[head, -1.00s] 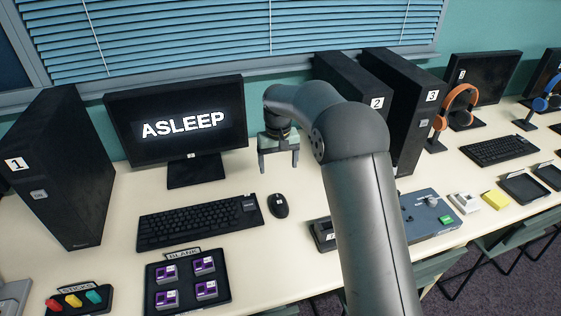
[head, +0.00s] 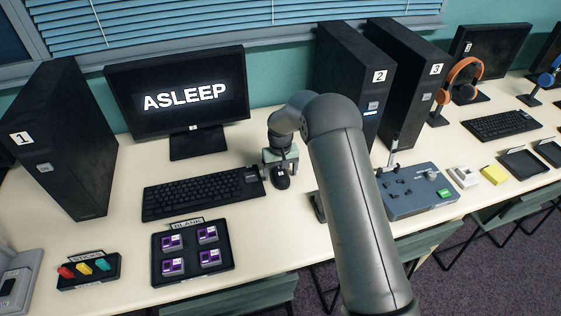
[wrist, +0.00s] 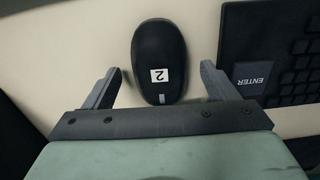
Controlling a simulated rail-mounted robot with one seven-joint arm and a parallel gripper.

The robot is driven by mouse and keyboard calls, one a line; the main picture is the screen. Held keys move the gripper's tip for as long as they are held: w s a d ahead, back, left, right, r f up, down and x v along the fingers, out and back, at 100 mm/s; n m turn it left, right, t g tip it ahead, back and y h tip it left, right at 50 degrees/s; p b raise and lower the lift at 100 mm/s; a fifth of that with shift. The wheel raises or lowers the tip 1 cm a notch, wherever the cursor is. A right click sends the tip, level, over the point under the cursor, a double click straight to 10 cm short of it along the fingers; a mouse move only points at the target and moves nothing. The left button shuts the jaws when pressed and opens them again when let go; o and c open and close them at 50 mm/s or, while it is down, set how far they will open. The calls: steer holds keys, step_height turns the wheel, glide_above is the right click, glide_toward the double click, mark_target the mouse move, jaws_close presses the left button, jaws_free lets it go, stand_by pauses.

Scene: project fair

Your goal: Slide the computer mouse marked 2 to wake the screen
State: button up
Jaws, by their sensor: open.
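The black computer mouse (wrist: 157,55) carries a white label with a 2 in the wrist view. It lies on the cream table to the right of the keyboard, and in the head view the mouse (head: 281,179) is partly hidden by my gripper. My gripper (wrist: 158,80) is open, with one finger on each side of the near end of the mouse and a gap on both sides. My gripper (head: 280,166) is low over the table in the head view. The screen (head: 183,98) shows the word ASLEEP.
The keyboard (head: 203,194) lies close to the mouse, and its ENTER key is near one finger in the wrist view. A tray marked BLANK (head: 160,245) with purple blocks is in front. Computer tower 2 (head: 352,95) stands behind at the right.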

steer(key=shift+f, duration=0.4)
steer(key=c, duration=1.1)
steer(key=shift+w+a+f+b, duration=0.15)
steer(key=shift+w+a+b, duration=0.1)
steer(key=shift+w+b, duration=0.4)
steer(key=shift+w+a, duration=0.15)
steer(key=shift+w, duration=0.35)
steer(key=shift+w+a, duration=0.15)
steer(key=shift+w, duration=0.35)
steer(key=o, duration=1.1)
steer(key=shift+r, duration=0.2)
